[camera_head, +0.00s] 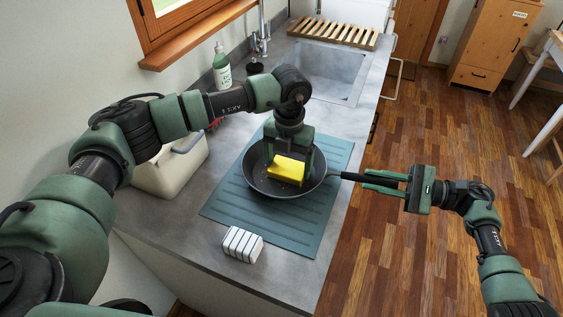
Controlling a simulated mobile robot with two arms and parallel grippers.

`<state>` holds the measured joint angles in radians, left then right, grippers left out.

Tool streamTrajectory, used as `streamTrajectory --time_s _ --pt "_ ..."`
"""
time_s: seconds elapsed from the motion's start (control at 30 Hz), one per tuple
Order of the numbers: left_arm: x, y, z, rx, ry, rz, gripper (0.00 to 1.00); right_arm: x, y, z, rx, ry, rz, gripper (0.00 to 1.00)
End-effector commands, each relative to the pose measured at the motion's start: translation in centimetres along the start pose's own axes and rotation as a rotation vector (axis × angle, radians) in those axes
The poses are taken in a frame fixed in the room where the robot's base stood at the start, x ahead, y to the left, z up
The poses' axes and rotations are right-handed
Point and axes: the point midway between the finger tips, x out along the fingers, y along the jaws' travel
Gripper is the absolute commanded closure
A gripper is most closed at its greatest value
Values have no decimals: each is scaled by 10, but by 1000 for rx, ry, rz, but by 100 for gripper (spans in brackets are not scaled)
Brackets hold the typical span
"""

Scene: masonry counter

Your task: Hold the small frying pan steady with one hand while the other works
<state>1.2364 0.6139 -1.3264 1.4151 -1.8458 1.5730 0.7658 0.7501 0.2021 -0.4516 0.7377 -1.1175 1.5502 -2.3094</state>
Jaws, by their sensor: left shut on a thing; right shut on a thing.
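A small dark frying pan (256,186) sits on a teal ribbed mat (228,203) on the grey counter, its handle pointing right over the counter's edge. My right gripper (375,182) comes in from the right and is shut on the pan's handle. My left gripper (289,160) reaches down into the pan from above. It is shut on a yellow sponge (287,170) inside the pan. Whether the sponge touches the pan's bottom is hard to tell. The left arm hides part of the pan's far rim.
A white striped block (242,244) lies at the mat's near edge. A cream container (172,168) stands left of the mat. A green bottle (221,68), a sink (325,72) and a wooden rack (335,33) are further back. Open floor lies right of the counter.

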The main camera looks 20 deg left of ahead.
Motion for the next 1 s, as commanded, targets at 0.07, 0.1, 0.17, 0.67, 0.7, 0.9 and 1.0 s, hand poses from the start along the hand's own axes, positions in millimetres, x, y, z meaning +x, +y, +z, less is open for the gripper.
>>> streamTrajectory --time_s 0.07,0.1,0.17,0.67,0.7,0.9,1.0 --pt "-2 -5 6 0 -1 0 47 0 -1 1 -1 -1 -1 100" --pt "-1 -8 8 1 0 -1 47 0 -1 0 -1 -1 -1 100" --pt "0 -10 12 1 0 1 47 0 -1 0 -1 -1 -1 100" --pt "2 23 -10 -3 2 1 47 0 -1 0 -1 -1 -1 100" --pt "0 26 -7 -2 1 2 47 0 -1 0 -1 -1 -1 100" --pt "1 32 4 0 2 0 47 0 -1 0 -2 -1 -1 100" --pt "0 26 12 1 1 0 47 0 -1 1 -2 -1 -1 100"
